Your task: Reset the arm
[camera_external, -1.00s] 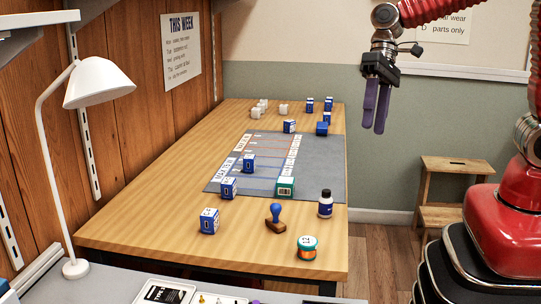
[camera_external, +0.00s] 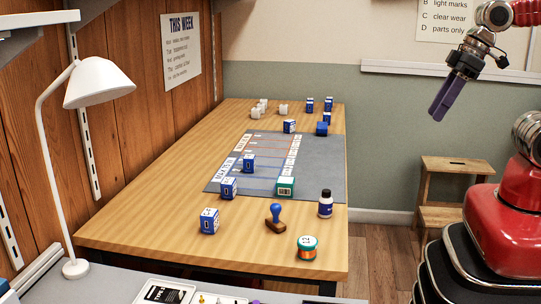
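My gripper (camera_external: 446,100) hangs in the air at the upper right, well clear of the table and in front of the wall. Its purple fingers point down and to the left. They overlap in this view, so the gap between them does not show. I see nothing held at the fingertips. My red arm enters from the right edge, and much of it is out of the picture.
The wooden table (camera_external: 150,216) carries a grey mat (camera_external: 325,160), blue boxes (camera_external: 209,221), a teal box (camera_external: 285,187), a stamp (camera_external: 275,219), a bottle (camera_external: 325,204) and a round jar (camera_external: 307,248). A wooden step stool (camera_external: 455,165) stands at the right. A white lamp (camera_external: 98,82) is at the left.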

